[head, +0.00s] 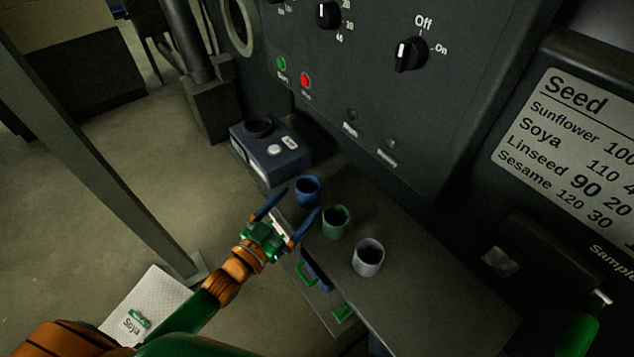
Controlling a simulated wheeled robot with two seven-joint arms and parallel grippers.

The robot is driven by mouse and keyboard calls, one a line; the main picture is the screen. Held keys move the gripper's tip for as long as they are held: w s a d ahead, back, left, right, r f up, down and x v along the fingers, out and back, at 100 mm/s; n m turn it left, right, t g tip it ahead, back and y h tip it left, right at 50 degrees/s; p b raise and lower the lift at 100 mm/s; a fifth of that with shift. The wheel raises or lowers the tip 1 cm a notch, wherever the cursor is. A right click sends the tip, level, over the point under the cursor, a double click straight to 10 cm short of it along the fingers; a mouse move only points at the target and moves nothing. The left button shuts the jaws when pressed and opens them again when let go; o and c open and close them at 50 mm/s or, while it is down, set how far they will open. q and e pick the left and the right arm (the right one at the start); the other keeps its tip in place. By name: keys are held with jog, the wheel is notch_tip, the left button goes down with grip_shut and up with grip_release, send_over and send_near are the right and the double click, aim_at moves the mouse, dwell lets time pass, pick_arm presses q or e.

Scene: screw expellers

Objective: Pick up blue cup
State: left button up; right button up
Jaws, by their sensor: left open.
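The blue cup (307,191) stands upright on the dark table, the farthest of three cups in a slanting row. My left gripper (294,206) is open, with its two blue fingers spread and pointing toward the blue cup. One finger lies to the left of the cup and the other to the lower right, near the green cup. Nothing is held between them. I cannot tell whether a finger touches the cup. My right gripper is not in view.
A green cup (336,222) and a grey cup (367,257) stand close to the blue one. A dark blue box scale (270,150) sits behind. The machine panel (370,90) rises at the back. A metal post (100,150) stands left.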

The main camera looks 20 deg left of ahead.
aim_at(300, 194)
pick_arm(q)
jog(key=x, duration=0.3)
jog(key=a+x, duration=0.1)
jog(key=x, duration=0.1)
jog(key=shift+w+r, duration=0.2)
jog(key=shift+w+d, duration=0.25)
jog(key=shift+w, duration=0.15)
jog(key=shift+s, duration=0.15)
jog(key=c, duration=1.4)
